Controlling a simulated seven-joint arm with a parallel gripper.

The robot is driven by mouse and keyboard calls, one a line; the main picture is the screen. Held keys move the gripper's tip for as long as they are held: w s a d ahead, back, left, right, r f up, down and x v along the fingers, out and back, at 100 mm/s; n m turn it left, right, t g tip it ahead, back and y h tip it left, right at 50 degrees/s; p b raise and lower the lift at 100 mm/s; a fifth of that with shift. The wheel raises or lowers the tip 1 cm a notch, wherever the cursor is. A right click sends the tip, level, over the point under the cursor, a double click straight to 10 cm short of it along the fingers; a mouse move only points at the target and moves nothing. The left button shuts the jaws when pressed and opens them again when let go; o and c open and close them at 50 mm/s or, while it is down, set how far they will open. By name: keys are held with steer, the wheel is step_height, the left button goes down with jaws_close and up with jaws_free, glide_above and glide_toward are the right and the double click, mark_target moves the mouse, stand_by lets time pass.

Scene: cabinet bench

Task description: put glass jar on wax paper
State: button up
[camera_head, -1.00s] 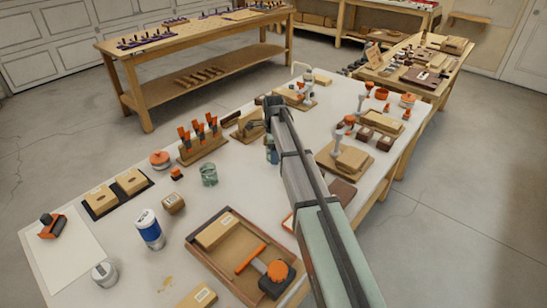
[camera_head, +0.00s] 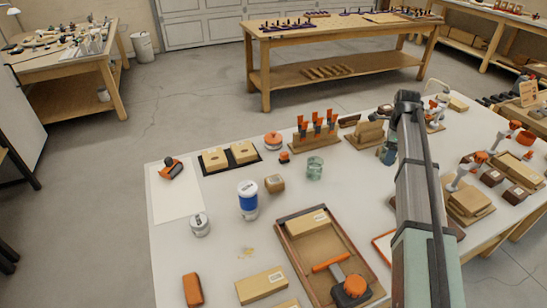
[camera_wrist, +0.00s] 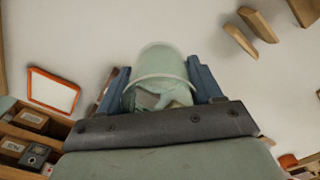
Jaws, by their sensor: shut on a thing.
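A pale green, see-through glass jar (camera_wrist: 160,68) fills the space between the two blue fingers of my gripper (camera_wrist: 160,92) in the wrist view. My gripper is shut on it. In the head view my gripper (camera_head: 388,153) is at the far side of the bench, partly behind my arm, and the held jar is mostly hidden. Whether it touches the bench is unclear. A similar green glass vessel (camera_head: 315,168) stands apart, left of my gripper. A white sheet, apparently the wax paper (camera_head: 178,203), lies at the bench's left end with an orange and black tool (camera_head: 171,169) on its far part.
Between gripper and sheet stand a clamp rack (camera_head: 315,130), a small brown box (camera_head: 274,184), a blue and white can (camera_head: 248,196) and a metal tin (camera_head: 200,225). The sheet's near part is clear.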

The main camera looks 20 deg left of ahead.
steer(key=shift+r, duration=0.1)
steer(key=s+a+n, duration=0.3)
steer(key=s+a, duration=0.1)
steer(key=a, duration=1.3)
steer(key=n, duration=1.3)
glide_above(177, 199)
steer(key=shift+n, duration=0.3)
steer(key=shift+a+f, duration=0.1)
steer(key=shift+f, duration=4.75)
steer(key=shift+f, duration=0.1)
